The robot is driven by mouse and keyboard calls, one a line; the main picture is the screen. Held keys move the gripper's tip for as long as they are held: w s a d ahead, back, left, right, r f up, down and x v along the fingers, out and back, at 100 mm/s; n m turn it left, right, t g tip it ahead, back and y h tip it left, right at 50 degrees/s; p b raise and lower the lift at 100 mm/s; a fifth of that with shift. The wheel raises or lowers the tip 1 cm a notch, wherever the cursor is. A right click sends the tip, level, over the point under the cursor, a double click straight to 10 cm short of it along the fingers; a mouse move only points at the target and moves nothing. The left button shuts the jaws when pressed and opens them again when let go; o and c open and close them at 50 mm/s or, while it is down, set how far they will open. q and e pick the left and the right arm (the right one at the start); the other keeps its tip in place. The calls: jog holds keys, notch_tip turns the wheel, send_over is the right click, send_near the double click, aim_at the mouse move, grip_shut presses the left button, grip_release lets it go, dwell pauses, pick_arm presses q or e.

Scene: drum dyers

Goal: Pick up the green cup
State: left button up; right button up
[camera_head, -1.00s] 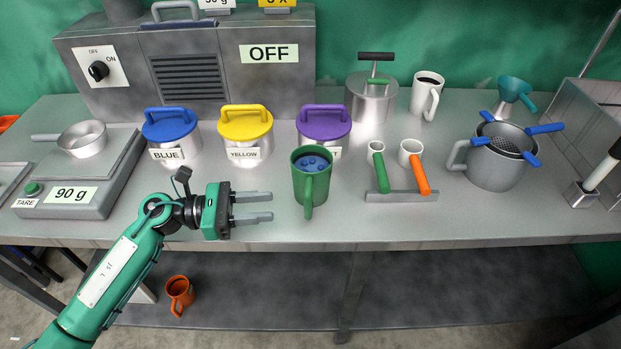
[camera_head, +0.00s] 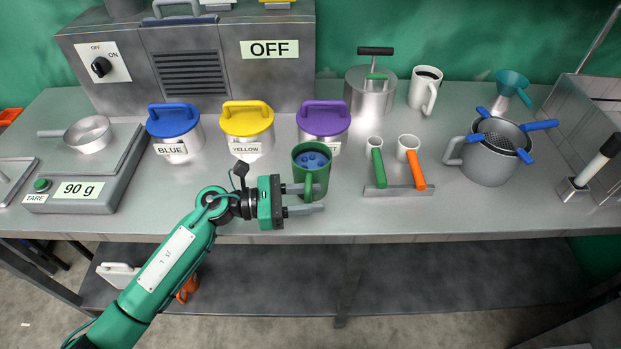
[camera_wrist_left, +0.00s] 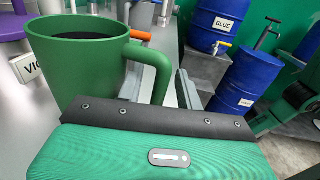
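The green cup (camera_head: 313,158) stands upright on the steel bench, with blue round shapes inside and its handle toward the front. My left gripper (camera_head: 320,198) is open at the cup's front side. Its far finger reaches behind the handle and its near finger lies in front, so the handle appears to be between them. In the left wrist view the green cup (camera_wrist_left: 75,65) fills the upper left, its handle (camera_wrist_left: 163,60) just ahead of the gripper body. Contact with the fingers cannot be told. My right gripper is not in view.
Lidded blue (camera_head: 173,128), yellow (camera_head: 246,125) and purple (camera_head: 322,123) pots stand behind. A rack with green and orange-handled scoops (camera_head: 398,190) is close right of the cup. A scale (camera_head: 85,190) is left. A grey jug with strainer (camera_head: 490,165) is right.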

pick_arm(q)
grip_shut()
jog(key=shift+r, duration=0.15)
